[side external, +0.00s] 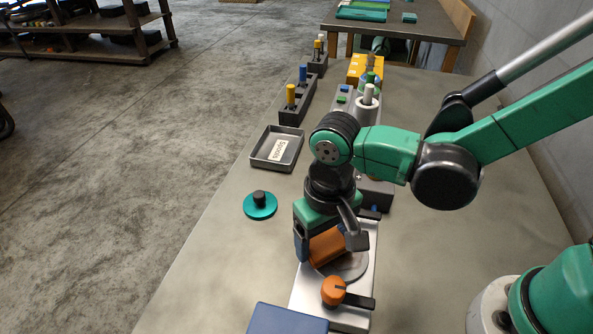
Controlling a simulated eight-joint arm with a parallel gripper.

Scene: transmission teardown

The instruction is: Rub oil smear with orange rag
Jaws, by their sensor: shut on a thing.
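My gripper (330,240) points down over a pale plate (307,288) near the front of the bench. It is shut on the orange rag (326,247), a rolled-looking orange piece between its fingers. A grey round patch (352,266) lies on the plate just right of and below the rag, partly hidden by the gripper. I cannot tell whether this patch is the oil smear, or whether the rag touches the plate.
An orange knob (333,290) with a black lever stands close in front of the rag. A blue block (287,320) is at the front edge. A teal disc (260,205) and a labelled tray (277,148) lie left. The right bench surface is clear.

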